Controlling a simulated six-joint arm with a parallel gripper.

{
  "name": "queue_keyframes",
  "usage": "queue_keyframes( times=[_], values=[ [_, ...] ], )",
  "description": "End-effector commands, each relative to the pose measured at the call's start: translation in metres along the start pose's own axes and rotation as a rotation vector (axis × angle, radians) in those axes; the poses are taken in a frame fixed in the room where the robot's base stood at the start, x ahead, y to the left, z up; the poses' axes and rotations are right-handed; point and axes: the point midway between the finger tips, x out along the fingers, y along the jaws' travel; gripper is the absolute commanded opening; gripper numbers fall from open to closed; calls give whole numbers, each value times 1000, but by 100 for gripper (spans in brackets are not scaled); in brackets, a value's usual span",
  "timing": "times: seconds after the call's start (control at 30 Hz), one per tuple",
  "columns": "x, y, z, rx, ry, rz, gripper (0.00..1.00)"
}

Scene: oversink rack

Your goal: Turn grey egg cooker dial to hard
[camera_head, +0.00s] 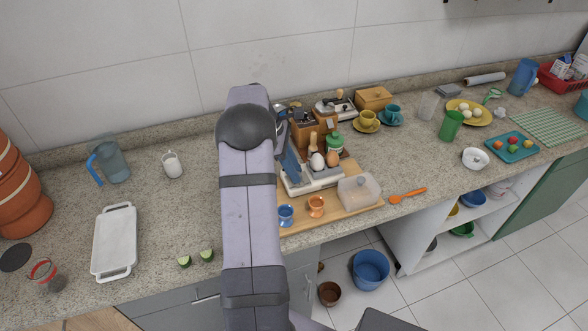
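A light grey appliance (322,183), which looks like the egg cooker, stands on a wooden board just right of my arm. A white egg (317,162) and a brown egg (332,159) sit on top of it. Its left part is hidden behind my arm, and I cannot make out the dial or its setting. My arm rises through the middle of the view and covers part of the board. My gripper's fingers do not show; they seem hidden behind my arm.
Around the cooker are a blue egg cup (286,215), an orange egg cup (316,206), a clear lidded box (358,193) and a green-lidded jar (334,142). Wooden boxes (373,98) stand behind. An orange spoon (408,195) lies right.

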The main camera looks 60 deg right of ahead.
Motion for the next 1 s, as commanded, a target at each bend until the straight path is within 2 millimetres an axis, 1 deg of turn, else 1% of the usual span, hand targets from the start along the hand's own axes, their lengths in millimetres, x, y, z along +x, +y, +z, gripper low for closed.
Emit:
queue_keyframes(
  times=[0.17,0.37,0.57,1.0],
  values=[
    [-1,0,0,9,0,-5,0],
    [-3,1,1,65,-1,-29,0],
    [-4,2,2,182,0,-77,0],
    [-1,6,2,501,0,-207,0]
  ],
)
